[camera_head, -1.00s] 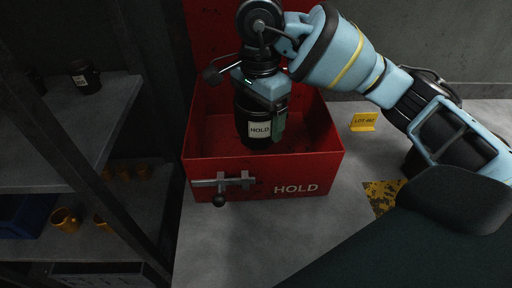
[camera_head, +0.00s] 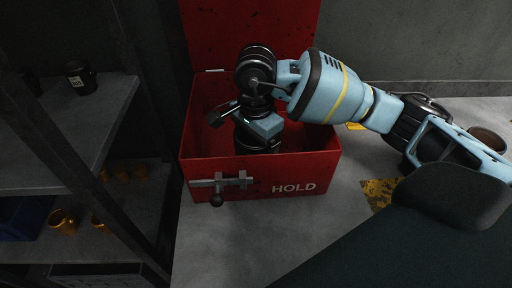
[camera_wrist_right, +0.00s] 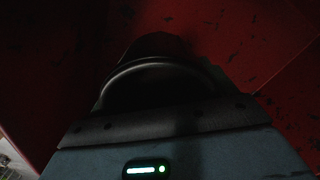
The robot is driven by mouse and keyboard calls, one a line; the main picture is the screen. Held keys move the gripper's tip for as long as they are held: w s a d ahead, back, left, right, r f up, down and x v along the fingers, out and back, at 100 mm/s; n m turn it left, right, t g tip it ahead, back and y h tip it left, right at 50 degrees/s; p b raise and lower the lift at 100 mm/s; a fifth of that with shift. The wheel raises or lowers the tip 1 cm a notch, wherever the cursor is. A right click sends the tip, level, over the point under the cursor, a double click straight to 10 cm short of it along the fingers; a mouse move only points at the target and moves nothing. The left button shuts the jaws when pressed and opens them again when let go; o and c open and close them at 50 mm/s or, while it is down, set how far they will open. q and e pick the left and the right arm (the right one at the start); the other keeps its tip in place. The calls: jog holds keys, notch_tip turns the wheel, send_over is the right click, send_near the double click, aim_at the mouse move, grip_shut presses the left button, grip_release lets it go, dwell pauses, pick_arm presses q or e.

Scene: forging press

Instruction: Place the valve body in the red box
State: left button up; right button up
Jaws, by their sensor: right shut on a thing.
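The red box (camera_head: 225,172) stands open on the grey surface, with "HOLD" on its front and its lid raised behind. My right gripper (camera_head: 262,136) reaches down inside it from the right. It is shut on the valve body (camera_head: 243,138), a dark cylinder mostly hidden behind the gripper. The valve body's dark rounded rim also shows in the right wrist view (camera_wrist_right: 160,66), with red box walls around it. I cannot tell whether its bottom touches the box floor. My left gripper is not in view.
A grey shelf (camera_head: 60,135) at left holds a dark labelled container (camera_head: 80,77). Orange cups (camera_head: 63,221) and a blue bin (camera_head: 22,216) sit lower. A latch (camera_head: 220,182) sticks out from the box front. A yellow sign (camera_head: 355,126) is partly hidden behind my arm.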

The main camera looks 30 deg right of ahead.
jog(key=shift+f, duration=0.45)
jog(key=shift+f, duration=0.2)
jog(key=o, duration=1.5)
jog(key=shift+r, duration=0.15)
notch_tip(320, 180, up, 12)
